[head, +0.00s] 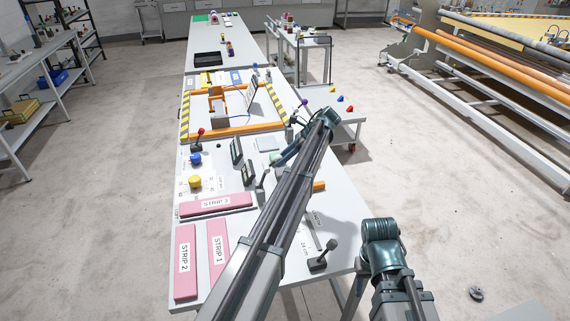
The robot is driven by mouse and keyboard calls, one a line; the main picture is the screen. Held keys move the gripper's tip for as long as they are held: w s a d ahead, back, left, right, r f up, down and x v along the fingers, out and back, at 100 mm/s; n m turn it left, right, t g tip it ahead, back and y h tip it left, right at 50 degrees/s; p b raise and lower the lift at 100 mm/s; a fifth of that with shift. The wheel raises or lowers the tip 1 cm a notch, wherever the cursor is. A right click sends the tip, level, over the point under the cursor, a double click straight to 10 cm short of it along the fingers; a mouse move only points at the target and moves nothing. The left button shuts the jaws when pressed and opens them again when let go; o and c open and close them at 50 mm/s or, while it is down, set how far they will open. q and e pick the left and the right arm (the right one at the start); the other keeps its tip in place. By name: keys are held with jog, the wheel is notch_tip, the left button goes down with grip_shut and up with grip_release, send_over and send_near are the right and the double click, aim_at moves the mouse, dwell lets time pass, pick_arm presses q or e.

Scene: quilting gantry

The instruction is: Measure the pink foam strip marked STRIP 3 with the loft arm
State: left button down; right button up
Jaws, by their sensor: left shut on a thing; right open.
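The pink foam strip marked STRIP 3 (215,204) lies flat, crosswise near the left edge of the table. The pink strips STRIP 2 (185,262) and STRIP 1 (218,250) lie below it. My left arm reaches up across the table and bends back, with its gripper (265,180) low over the table, right of STRIP 3 and apart from it. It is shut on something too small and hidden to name. A black-knobbed lever (327,252) stands at the table's right edge; I cannot tell whether it is the loft arm. Only my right arm's links show, right of the table.
Yellow (195,182) and blue (195,159) knobs and a red-knobbed lever (198,137) stand above STRIP 3. A small dark display (237,151) stands near my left gripper. An orange-railed frame (234,132) lies beyond. My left arm hides part of the table's right side.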

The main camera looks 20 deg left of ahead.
pick_arm(q)
jog(key=shift+w+d+f+b, duration=0.15)
jog(key=shift+w+f+b, duration=0.05)
jog(key=shift+b, duration=0.2)
jog(key=shift+d, duration=0.15)
jog(key=c, duration=0.8)
grip_release()
jog(key=shift+w+f, duration=0.1)
jog(key=shift+o, duration=1.4)
jog(key=shift+w, duration=0.1)
jog(key=p+v, duration=0.9)
jog(key=v, duration=0.4)
jog(key=shift+w+d, duration=0.15)
jog(key=shift+d, duration=0.3)
